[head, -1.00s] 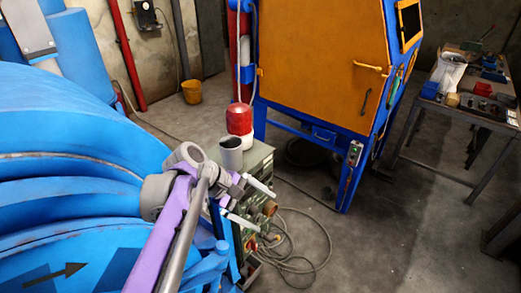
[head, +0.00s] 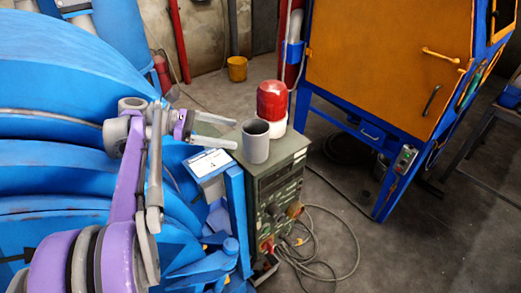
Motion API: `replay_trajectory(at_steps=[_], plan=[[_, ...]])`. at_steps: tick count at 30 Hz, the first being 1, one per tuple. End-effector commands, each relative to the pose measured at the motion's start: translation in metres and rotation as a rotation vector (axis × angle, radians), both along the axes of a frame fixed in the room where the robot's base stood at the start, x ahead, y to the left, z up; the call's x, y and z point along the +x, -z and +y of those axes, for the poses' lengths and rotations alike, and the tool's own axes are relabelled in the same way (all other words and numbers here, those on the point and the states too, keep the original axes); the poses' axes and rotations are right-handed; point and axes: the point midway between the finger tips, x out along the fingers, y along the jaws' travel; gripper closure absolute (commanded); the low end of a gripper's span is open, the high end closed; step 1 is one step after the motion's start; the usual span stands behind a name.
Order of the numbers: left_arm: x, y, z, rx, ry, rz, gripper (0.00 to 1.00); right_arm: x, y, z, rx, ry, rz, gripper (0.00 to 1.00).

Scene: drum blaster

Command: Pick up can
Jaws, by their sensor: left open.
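A grey, open-topped cylinder (head: 255,146), which looks like the can, stands upright on top of a dark green machine box (head: 278,178). My left gripper (head: 236,133) is open and empty, its two light fingers pointing right. In the picture the fingertips end just left of the grey cylinder; a small gap shows, but the exact distance in depth cannot be told. A red object with a white base (head: 272,102) stands right behind the cylinder on the same box. My right gripper is not in view.
A large blue drum machine (head: 60,105) fills the left side. A blue and orange cabinet (head: 390,65) stands at the right behind the box. Grey cables (head: 320,238) lie on the floor beside the box. A yellow bucket (head: 237,68) stands at the back.

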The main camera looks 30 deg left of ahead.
Motion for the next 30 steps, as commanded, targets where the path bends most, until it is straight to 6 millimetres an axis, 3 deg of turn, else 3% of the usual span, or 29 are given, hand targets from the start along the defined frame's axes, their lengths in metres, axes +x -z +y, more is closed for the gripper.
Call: replay_trajectory(at_steps=[24,30], plan=[[0.049,0.033,-0.081,0.0,0.004,0.002,0.0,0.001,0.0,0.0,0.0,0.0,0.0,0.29],[0.054,0.037,-0.089,0.002,0.001,0.001,0.0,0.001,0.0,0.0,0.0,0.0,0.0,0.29]])
